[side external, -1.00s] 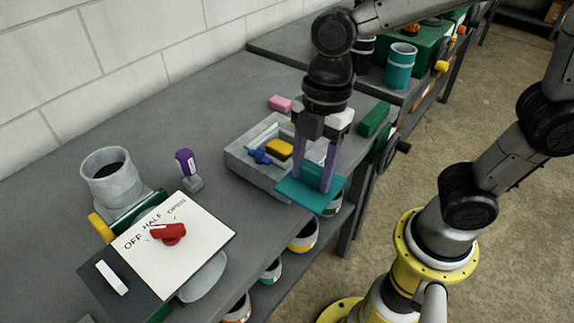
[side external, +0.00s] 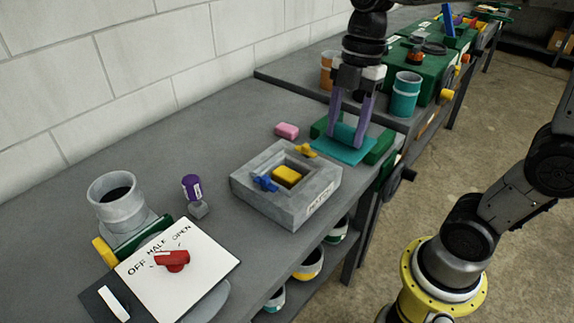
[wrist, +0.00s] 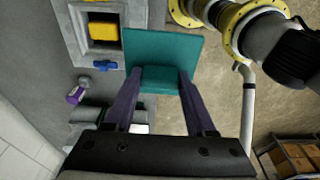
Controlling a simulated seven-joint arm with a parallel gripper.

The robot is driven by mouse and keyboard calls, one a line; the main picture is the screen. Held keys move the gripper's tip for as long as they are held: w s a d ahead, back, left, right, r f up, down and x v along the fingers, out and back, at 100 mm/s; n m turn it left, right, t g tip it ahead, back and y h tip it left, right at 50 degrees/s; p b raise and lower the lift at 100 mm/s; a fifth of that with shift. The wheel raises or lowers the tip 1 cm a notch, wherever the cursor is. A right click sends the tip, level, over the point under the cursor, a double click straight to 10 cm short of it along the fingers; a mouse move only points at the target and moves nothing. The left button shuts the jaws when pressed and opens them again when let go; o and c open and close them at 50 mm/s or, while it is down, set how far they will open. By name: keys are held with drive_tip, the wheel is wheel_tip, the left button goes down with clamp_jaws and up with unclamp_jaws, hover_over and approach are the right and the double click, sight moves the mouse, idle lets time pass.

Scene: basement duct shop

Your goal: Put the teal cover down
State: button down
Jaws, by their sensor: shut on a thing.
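The teal cover (side external: 352,154) is a flat square plate with a raised teal grip block (side external: 345,135). My gripper (side external: 347,140) is shut on that block, one purple finger on each side. The cover is at the bench's right side, by green bars (side external: 380,150); I cannot tell whether it touches them. In the wrist view the cover (wrist: 165,46) spreads beyond the fingers. The grey box (side external: 312,207) is left of the cover, its square opening uncovered. A yellow block (side external: 286,176) sits inside, and blue (side external: 264,183) and yellow (side external: 306,150) turn-pieces are on its rim.
A pink block (side external: 287,130) lies behind the box. A teal cup (side external: 405,95) stands on the further bench. A purple-topped item (side external: 192,188), a grey pot (side external: 117,202) and a white panel with a red knob (side external: 172,260) are to the left.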

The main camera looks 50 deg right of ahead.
drive_tip(key=w+f, duration=0.3)
drive_tip(key=w, duration=0.1)
drive_tip(key=w+f, duration=0.3)
drive_tip(key=w, duration=0.1)
drive_tip(key=w+f, duration=0.3)
drive_tip(key=w, duration=0.1)
drive_tip(key=shift+w+a, duration=0.3)
drive_tip(key=shift+a, duration=0.05)
drive_tip(key=shift+w+f, duration=0.15)
drive_tip(key=shift+f, duration=0.8)
drive_tip(key=shift+w+f, duration=0.1)
drive_tip(key=shift+f, duration=0.8)
drive_tip(key=shift+f, duration=0.3)
drive_tip(key=shift+c, duration=1.2)
unclamp_jaws()
drive_tip(key=shift+f, duration=0.1)
